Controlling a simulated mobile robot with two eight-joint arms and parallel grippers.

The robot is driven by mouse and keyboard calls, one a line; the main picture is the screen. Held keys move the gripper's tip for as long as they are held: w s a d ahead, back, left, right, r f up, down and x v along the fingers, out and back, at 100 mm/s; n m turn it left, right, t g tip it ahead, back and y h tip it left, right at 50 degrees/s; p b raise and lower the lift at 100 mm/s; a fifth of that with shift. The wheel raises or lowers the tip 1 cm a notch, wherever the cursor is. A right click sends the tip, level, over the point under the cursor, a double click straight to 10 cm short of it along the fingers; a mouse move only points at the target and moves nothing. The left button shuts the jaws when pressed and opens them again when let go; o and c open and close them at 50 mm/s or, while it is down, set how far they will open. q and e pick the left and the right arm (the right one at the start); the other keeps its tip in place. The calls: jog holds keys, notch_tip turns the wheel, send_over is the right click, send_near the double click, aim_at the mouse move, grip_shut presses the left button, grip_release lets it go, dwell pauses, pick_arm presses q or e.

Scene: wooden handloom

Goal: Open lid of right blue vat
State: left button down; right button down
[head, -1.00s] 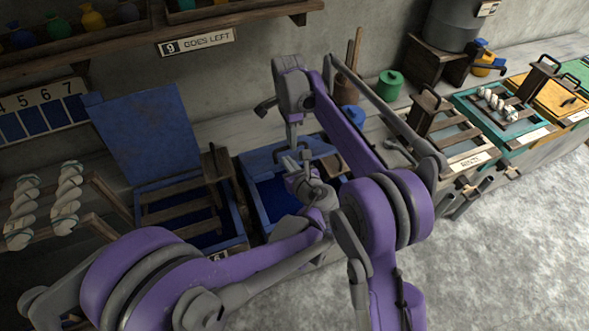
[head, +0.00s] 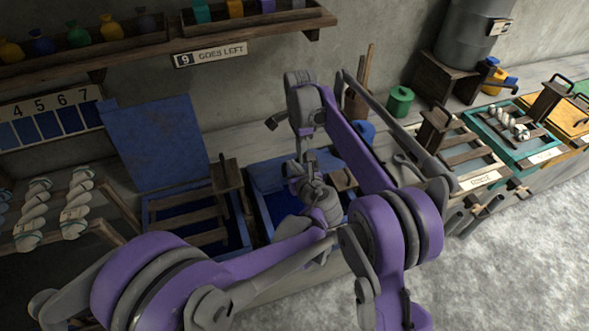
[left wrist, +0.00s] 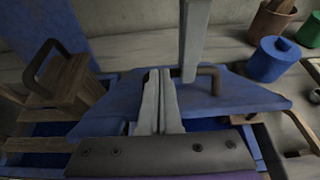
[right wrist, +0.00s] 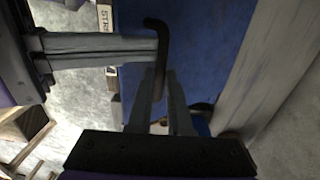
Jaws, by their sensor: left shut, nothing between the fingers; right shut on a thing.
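The right blue vat (head: 262,212) stands at the centre of the head view, partly hidden by my arms. Its blue lid (left wrist: 240,95) is raised and tilted, with the dark blue inside showing below it in the left wrist view. My right gripper (right wrist: 165,75) is shut on the lid's dark curved handle (right wrist: 155,25); the handle also shows in the left wrist view (left wrist: 213,72). My left gripper (left wrist: 158,75) is shut and empty in front of the lid; I cannot tell whether it touches. The two grippers are close together.
The left vat's blue lid (head: 155,140) stands upright beside a wooden frame (head: 190,215). A blue pot (left wrist: 272,60) and green pot (head: 400,102) stand behind. Other vats line the right. The pale floor (head: 510,270) is clear.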

pick_arm(q)
jog(key=shift+f, duration=0.1)
pick_arm(e)
jog(key=c, duration=1.2)
grip_release()
jog(key=shift+w+a+f, duration=0.15)
jog(key=shift+w+f, duration=0.05)
jog(key=shift+w, duration=0.05)
pick_arm(q)
jog(key=shift+w+a, duration=0.1)
jog(key=shift+w, duration=0.05)
pick_arm(e)
jog(key=o, duration=0.4)
jog(key=shift+c, duration=0.2)
jog(key=shift+r, duration=0.15)
